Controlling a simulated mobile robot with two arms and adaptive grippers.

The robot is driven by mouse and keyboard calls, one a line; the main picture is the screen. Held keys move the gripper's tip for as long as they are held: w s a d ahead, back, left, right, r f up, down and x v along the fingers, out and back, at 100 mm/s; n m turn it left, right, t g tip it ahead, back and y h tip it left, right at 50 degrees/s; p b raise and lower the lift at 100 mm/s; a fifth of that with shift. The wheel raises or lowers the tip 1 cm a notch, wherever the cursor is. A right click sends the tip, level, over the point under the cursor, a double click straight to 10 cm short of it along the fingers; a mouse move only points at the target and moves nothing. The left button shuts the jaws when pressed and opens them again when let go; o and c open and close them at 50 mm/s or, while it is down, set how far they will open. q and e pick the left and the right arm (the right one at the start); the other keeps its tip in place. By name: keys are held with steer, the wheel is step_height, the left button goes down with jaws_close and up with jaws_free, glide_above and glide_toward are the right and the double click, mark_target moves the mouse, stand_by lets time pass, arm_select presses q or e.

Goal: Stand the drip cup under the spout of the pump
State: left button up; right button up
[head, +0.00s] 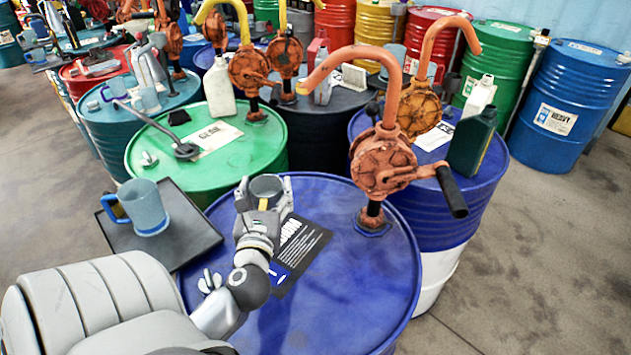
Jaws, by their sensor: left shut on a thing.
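My left gripper (265,194) is shut on a small dark grey cup, the drip cup (266,183), which is upright between its fingers. The cup is over the far left part of the blue drum's top (345,285); I cannot tell whether it touches it. The orange-brown hand pump (382,165) stands on the same drum, to the right of the cup. Its spout (318,70) curves up and to the left, and its open end is above and a little right of the cup in the picture. My right gripper is not in view.
A blue-grey mug (149,209) stands on a black tray (190,245) at the left. A label sheet (300,250) lies on the drum beside my gripper. Behind are a green drum (150,160) with a ladle-like tool (165,138), other pumps and a dark green bottle (472,143). The drum's front is clear.

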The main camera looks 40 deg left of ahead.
arm_select(q)
steer(key=w+f, duration=0.2)
steer(key=w, duration=0.1)
steer(key=w+f, duration=0.3)
steer(key=w, duration=0.1)
steer(key=w+f, duration=0.3)
steer(key=w, duration=0.1)
steer(key=shift+w+d+f, duration=0.15)
steer(key=shift+w+f, duration=0.2)
steer(key=shift+f, duration=0.1)
steer(key=shift+w+f, duration=0.1)
steer(key=shift+f, duration=1.45)
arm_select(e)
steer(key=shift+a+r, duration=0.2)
